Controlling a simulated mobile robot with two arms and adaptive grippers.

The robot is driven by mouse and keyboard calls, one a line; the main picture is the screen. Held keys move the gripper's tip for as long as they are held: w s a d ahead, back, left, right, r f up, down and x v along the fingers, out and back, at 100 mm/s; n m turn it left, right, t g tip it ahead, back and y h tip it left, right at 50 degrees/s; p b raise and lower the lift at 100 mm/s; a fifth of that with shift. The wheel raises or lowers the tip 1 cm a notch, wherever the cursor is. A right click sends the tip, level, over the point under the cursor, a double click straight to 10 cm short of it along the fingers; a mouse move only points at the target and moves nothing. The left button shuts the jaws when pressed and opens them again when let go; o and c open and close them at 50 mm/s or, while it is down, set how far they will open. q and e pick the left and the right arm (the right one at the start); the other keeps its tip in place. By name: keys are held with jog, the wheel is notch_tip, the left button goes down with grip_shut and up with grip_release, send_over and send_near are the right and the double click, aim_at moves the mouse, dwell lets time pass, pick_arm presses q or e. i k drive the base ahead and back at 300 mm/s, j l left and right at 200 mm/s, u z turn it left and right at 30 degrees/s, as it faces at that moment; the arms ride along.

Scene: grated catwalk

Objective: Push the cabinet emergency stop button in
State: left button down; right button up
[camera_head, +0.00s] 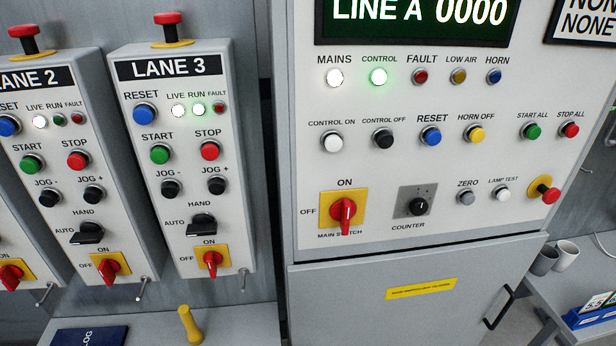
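The cabinet emergency stop button (549,194) is a red mushroom head on a yellow round base. It sits at the lower right of the grey cabinet's front panel (450,220), below the START ALL and STOP ALL buttons and right of the white LAMP TEST button (502,193). Its red head stands out from the yellow base. On the same panel, the MAINS (335,77) and CONTROL (378,76) lamps are lit, and the red main switch handle (346,212) points to ON. Neither of my grippers shows in the head view.
Two lane boxes, LANE 2 (40,110) and LANE 3 (175,100), stand left with their own red stop buttons on top. A cabinet door with a black handle (497,307) is below the panel. Grey cups (555,257) stand on a side table at right. A yellow object (189,325) stands lower left.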

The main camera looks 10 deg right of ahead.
aim_at(549, 196)
jog(key=k+l+z, duration=0.55)
jog(key=l, duration=0.4)
jog(key=k+j, duration=0.05)
